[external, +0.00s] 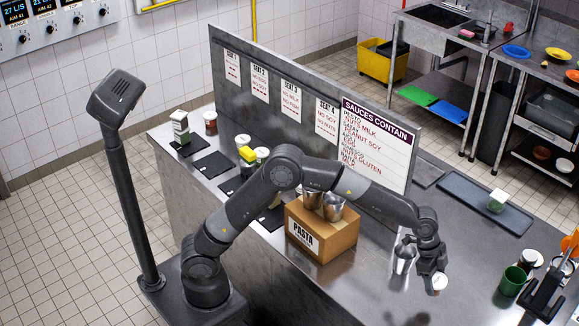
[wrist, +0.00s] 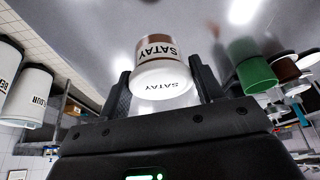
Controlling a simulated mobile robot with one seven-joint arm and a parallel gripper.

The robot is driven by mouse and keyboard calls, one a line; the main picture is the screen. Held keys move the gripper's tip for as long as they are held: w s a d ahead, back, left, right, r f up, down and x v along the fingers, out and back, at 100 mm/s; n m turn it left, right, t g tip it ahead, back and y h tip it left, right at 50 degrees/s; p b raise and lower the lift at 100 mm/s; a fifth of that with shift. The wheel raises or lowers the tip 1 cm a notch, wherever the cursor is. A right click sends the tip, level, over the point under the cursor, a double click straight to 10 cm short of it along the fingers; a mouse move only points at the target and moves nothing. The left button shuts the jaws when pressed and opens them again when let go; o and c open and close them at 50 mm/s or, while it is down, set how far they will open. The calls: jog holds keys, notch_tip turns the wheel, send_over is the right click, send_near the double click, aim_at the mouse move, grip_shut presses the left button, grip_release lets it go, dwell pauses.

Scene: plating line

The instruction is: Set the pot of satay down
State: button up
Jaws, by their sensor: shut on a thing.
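The pot of satay (external: 438,284) is small and white with a brown band. In the wrist view the pot (wrist: 162,78) sits between the two fingers, with SATAY written on its white face and again on its side. My gripper (external: 434,272) is shut on it, over the right part of the steel counter (external: 380,262). In the wrist view, my gripper (wrist: 160,95) has one finger on each side of the pot. I cannot tell whether the pot's underside touches the counter.
A metal cup (external: 404,258) stands just left of my gripper. A green cup (external: 513,280) and several jars stand to the right. A dark tray (external: 465,190) with a small carton (external: 497,201) lies behind.

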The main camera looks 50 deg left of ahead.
aim_at(439, 274)
jog(key=w+f, duration=0.1)
jog(key=w+a+f, duration=0.1)
jog(key=w, duration=0.1)
jog(key=w+f, duration=0.1)
jog(key=w, duration=0.1)
jog(key=shift+w+a+f, duration=0.15)
jog(key=shift+a+f, duration=0.1)
jog(key=shift+f, duration=1.9)
jog(key=shift+f, duration=0.2)
jog(key=o, duration=1)
